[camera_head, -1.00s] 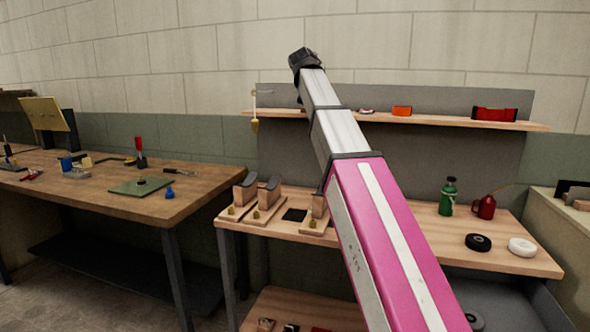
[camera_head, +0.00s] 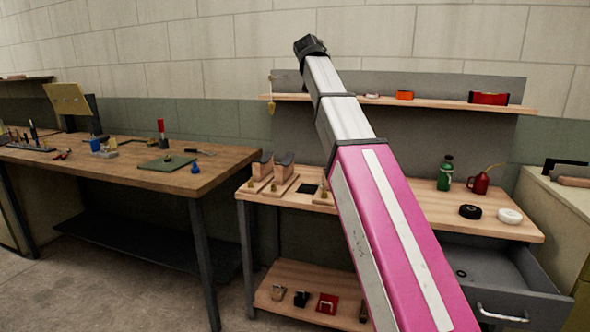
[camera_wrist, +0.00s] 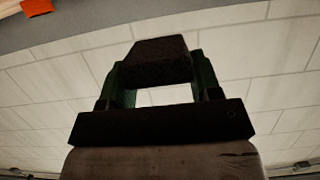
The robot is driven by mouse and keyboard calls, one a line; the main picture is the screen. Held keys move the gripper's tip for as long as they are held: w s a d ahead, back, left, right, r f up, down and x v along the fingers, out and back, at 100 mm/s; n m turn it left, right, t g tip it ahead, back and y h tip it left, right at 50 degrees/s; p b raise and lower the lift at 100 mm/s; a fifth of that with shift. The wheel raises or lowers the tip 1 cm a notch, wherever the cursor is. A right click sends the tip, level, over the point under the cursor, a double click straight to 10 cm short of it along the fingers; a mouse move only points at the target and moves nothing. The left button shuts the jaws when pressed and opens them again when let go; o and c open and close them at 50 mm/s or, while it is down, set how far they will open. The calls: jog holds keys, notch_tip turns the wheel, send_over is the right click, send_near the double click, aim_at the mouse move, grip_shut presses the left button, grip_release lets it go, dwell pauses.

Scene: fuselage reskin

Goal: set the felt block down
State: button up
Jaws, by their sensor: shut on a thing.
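A dark, nearly black block (camera_wrist: 158,58), which I take as the felt block, sits between the two greenish fingers of my gripper (camera_wrist: 158,80) in the wrist view. The fingers are shut on its sides, and only the pale wall shows behind it. In the head view my arm reaches up and away, and its dark end (camera_head: 310,46) stands high in front of the wall, above the shelf. There the block cannot be told apart from the gripper.
The bench (camera_head: 408,205) holds wooden stands (camera_head: 283,184), a green bottle (camera_head: 445,174), a red oil can (camera_head: 479,183), a black roll (camera_head: 470,212) and a white roll (camera_head: 509,215). Below, a drawer (camera_head: 505,292) is open. A wooden table (camera_head: 215,170) with tools is left. A shelf (camera_head: 440,103) spans behind.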

jog(key=d+f+n+y, duration=0.1)
jog(key=d+f, duration=0.2)
jog(key=f, duration=0.6)
jog(key=s+d+f+n+y, duration=0.1)
jog(key=d+f, duration=0.3)
jog(key=f, duration=0.5)
jog(key=d+f+n+y, duration=0.1)
jog(key=d+f+y, duration=0.1)
jog(key=f, duration=0.8)
jog(key=shift+s+d+t, duration=0.25)
jog(key=shift+d+t, duration=0.05)
jog(key=shift+d, duration=0.55)
